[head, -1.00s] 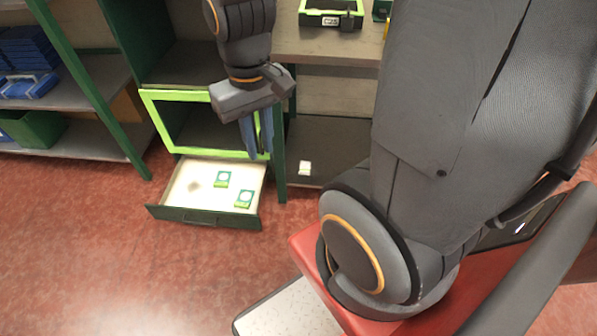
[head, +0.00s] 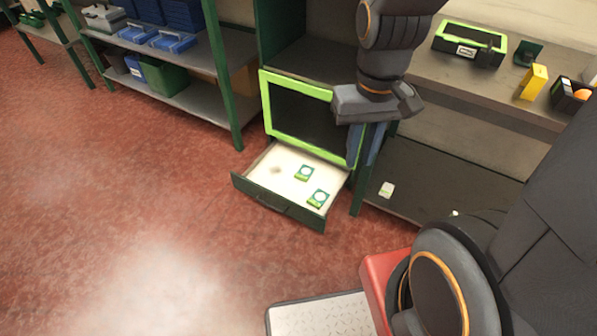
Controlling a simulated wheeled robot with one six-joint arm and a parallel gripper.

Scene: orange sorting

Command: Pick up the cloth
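I cannot make out a cloth for certain in the head view. A pulled-out drawer (head: 262,200) with a white inside and a dark green front holds two small green-and-white packets, one farther back (head: 304,173) and one near the right front (head: 318,198). A faint brownish patch shows on the drawer's floor. My gripper (head: 364,145) points down beside the right edge of the green-framed compartment, above and right of the drawer. Its two bluish fingers stand apart, with a green post visible between them, and I see nothing held.
The bright green frame (head: 297,138) is above the drawer. A small white item (head: 387,189) lies on the low dark shelf at right. A black-and-green box (head: 468,45) and a yellow item (head: 533,82) stand on the worktop. Red floor at left is clear.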

